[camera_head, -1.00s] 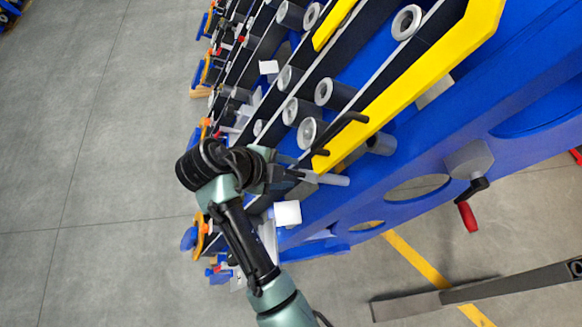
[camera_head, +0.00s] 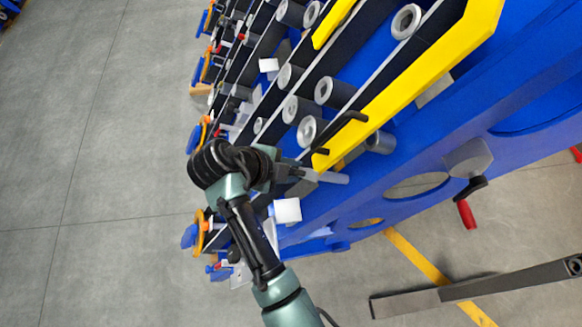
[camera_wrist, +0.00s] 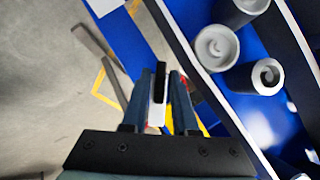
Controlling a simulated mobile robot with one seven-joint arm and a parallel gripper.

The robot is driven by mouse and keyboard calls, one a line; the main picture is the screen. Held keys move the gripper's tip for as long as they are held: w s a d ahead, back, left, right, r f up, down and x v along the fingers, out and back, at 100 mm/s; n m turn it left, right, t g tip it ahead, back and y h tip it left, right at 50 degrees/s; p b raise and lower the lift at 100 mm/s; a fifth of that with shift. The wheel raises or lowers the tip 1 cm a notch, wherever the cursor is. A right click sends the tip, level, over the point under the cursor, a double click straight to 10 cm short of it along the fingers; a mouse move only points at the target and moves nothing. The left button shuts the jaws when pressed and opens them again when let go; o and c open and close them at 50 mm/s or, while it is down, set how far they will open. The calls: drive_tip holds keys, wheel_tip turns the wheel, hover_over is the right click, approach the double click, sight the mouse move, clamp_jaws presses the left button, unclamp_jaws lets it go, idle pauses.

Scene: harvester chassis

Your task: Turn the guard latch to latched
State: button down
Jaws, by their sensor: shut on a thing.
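The yellow guard (camera_head: 415,85) runs diagonally along the side of the blue chassis. A pale grey lever (camera_head: 330,178), which looks like the guard latch, sticks out to the right just below the guard's lower end. My gripper (camera_head: 298,174) is at the lever's left part and shut on it. In the wrist view the fingers of my gripper (camera_wrist: 160,76) stand on either side of a bar (camera_wrist: 157,112) with a black upper part and a pale lower part. The lever's pivot is hidden behind my gripper, so its exact latch position is unclear.
Several grey rollers (camera_head: 312,130) stand close above my gripper. A black handle (camera_head: 352,117) is on the guard. A red-handled crank (camera_head: 467,215) is at the right. Floor is open at left.

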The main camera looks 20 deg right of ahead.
drive_tip(key=n+g+y+p, duration=0.1)
drive_tip(key=n, duration=0.1)
drive_tip(key=shift+w+n+g, duration=0.1)
drive_tip(key=shift+n+g, duration=0.2)
drive_tip(key=shift+n+g+y, duration=0.5)
drive_tip(key=shift+n+g, duration=0.4)
drive_tip(key=shift+n, duration=0.5)
drive_tip(key=c, duration=0.9)
unclamp_jaws()
drive_tip(key=shift+r, duration=0.1)
